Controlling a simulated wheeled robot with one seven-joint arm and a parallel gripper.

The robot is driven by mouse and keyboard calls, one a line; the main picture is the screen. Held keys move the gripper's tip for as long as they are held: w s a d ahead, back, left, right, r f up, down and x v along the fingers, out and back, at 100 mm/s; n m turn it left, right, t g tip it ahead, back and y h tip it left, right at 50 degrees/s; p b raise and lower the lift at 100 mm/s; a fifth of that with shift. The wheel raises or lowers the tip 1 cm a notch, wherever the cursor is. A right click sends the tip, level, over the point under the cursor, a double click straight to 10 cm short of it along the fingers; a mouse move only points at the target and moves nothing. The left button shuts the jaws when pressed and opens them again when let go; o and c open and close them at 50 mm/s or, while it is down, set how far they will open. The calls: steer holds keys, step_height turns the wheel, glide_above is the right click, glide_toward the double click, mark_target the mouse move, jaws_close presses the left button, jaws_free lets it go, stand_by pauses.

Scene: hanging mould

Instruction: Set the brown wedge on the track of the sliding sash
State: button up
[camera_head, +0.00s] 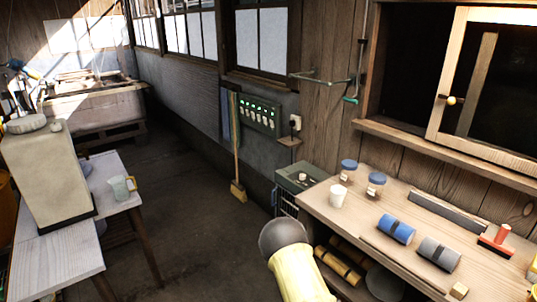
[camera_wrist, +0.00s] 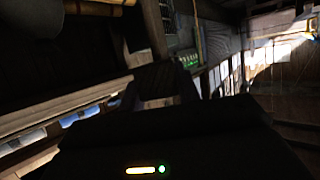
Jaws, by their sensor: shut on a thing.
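The sliding sash (camera_head: 433,118), a pale wooden frame with a round knob, stands at the upper right in the head view. A dark opening lies to its left. Its track runs along the wooden sill (camera_head: 400,136) below; the groove is too small to make out. My gripper (camera_wrist: 165,88) shows only in the wrist view, dark and dim, with its fingers closed around a dull brownish piece (camera_wrist: 160,102). This piece fits the brown wedge, but its shape is hard to see. No other brown wedge shows. The gripper is apart from the sash.
A hooked pipe (camera_head: 318,79) juts from the wall. The floor at centre is clear.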

steer(key=s+f, duration=0.5)
steer(key=f, duration=0.6)
steer(key=shift+s, duration=0.35)
steer(key=shift+f, duration=0.1)
